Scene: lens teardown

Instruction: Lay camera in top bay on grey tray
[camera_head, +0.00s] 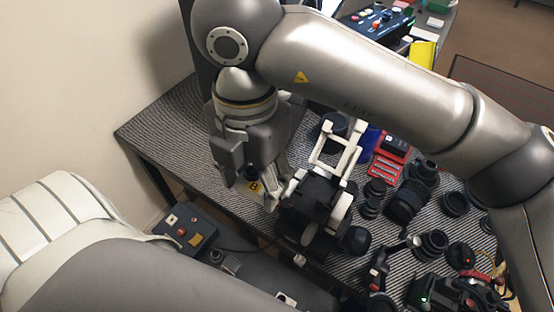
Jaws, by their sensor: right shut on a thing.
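My right gripper (251,188) hangs from the big grey arm, pointing down near the table's left part. It is shut on a small dark thing (252,173), mostly hidden between its fingers; I cannot tell whether it is the camera.
The striped table mat (165,130) is clear at the left. Several black lenses and rings (405,203) crowd the right side. A red case (389,158) lies behind them. A control box (190,228) sits low at the left. A button panel (378,22) is at the back.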

